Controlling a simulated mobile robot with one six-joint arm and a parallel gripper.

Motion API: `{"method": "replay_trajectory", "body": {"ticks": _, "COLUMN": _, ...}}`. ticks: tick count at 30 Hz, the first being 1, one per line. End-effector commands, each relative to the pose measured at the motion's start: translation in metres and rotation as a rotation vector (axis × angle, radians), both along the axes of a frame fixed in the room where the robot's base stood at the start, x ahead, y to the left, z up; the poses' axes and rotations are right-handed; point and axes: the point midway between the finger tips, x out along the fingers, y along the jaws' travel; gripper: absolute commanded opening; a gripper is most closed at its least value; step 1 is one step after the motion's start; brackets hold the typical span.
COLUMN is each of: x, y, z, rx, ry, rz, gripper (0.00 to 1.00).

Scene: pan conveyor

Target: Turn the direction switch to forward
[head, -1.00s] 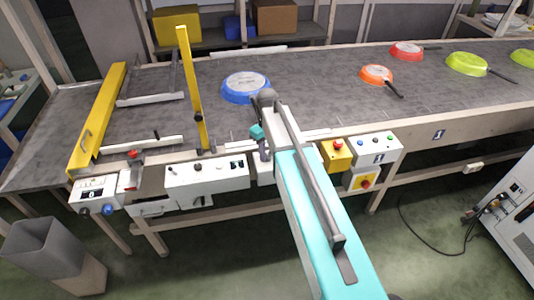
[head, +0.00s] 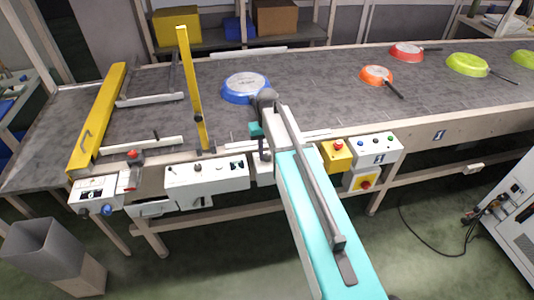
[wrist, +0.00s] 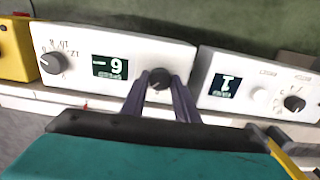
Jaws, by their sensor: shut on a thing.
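In the wrist view a black rotary knob (wrist: 158,80) sits on a white control box (wrist: 120,45), beside a dark display that seems to read upside-down characters. My gripper (wrist: 160,82) has its two purple fingers around this knob, one on each side, closed on it. Its label is covered or too small to read, so I cannot tell its setting. Another black knob (wrist: 52,63) with printed marks is on the same box. In the head view my arm hides most of this box (head: 264,174).
A second white box (head: 207,177) with knobs and a display is beside it. A yellow box with a red button (head: 336,156) is on the other side. A blue pan (head: 246,88) and an orange pan (head: 376,75) lie on the grey conveyor (head: 310,85).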

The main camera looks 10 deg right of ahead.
Motion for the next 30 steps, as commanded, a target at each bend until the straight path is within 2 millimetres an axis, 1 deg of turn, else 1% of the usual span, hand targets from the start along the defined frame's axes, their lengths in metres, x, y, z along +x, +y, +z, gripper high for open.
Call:
{"method": "replay_trajectory", "body": {"ticks": 5, "x": 0.000, "y": 0.001, "z": 0.000, "rx": 0.001, "ry": 0.001, "rz": 0.002, "gripper": 0.05}}
{"method": "replay_trajectory", "body": {"ticks": 6, "x": 0.000, "y": 0.002, "z": 0.000, "rx": 0.001, "ry": 0.001, "rz": 0.003, "gripper": 0.31}}
{"method": "replay_trajectory", "body": {"ticks": 9, "x": 0.000, "y": 0.002, "z": 0.000, "rx": 0.001, "ry": 0.001, "rz": 0.003, "gripper": 0.46}}
{"method": "replay_trajectory", "body": {"ticks": 22, "x": 0.000, "y": 0.001, "z": 0.003, "rx": 0.000, "ry": 0.000, "rz": 0.003, "gripper": 0.46}}
{"method": "replay_trajectory", "body": {"ticks": 26, "x": 0.000, "y": 0.001, "z": 0.008, "rx": 0.000, "ry": 0.000, "rz": 0.003, "gripper": 0.46}}
{"method": "replay_trajectory", "body": {"ticks": 30, "x": 0.001, "y": 0.001, "z": 0.020, "rx": 0.000, "ry": -0.002, "rz": 0.004, "gripper": 0.46}}
